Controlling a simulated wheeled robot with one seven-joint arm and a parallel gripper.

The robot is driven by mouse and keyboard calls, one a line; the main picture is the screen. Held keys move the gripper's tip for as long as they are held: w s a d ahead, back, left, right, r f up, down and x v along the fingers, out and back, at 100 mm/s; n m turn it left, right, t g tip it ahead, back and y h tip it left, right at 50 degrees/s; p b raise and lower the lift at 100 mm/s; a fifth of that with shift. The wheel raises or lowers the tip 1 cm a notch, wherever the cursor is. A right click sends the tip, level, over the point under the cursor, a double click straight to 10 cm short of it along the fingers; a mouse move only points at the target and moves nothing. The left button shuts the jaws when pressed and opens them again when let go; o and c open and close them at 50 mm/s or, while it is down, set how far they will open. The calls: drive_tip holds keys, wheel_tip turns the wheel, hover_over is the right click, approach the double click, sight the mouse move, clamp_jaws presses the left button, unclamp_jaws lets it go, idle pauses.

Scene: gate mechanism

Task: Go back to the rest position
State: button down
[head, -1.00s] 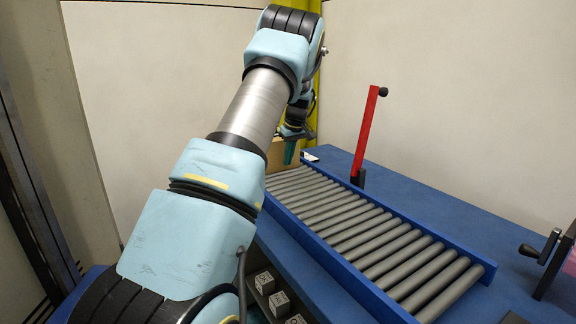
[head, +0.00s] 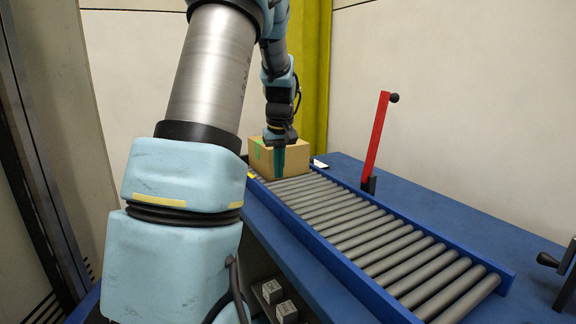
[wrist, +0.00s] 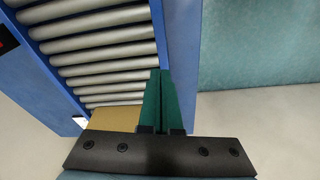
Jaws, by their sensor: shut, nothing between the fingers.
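My gripper (head: 279,160) hangs from my arm in front of the cardboard box, near the far end of the roller conveyor, in the head view. In the wrist view its two green fingers (wrist: 160,95) are pressed together with nothing between them. They point along the conveyor's blue side rail (wrist: 185,60). My arm covers much of the left and centre of the head view.
The cardboard box (head: 297,155) sits at the conveyor's far end. The roller conveyor (head: 370,240) runs across the blue table (head: 440,205). A red lever (head: 376,135) stands upright, slightly tilted, behind it. A black crank (head: 555,262) is at right. Small marked cubes (head: 272,291) lie below.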

drive_tip(key=s+a+f+m, duration=0.2)
drive_tip(key=s+f, duration=0.1)
drive_tip(key=s, duration=0.9)
drive_tip(key=s+a+f+m, duration=0.2)
drive_tip(key=s, duration=1)
drive_tip(key=shift+s+a+f+g+h, duration=0.2)
drive_tip(key=shift+f+g+h, duration=0.1)
drive_tip(key=shift+f, duration=0.1)
drive_tip(key=shift+w, duration=0.1)
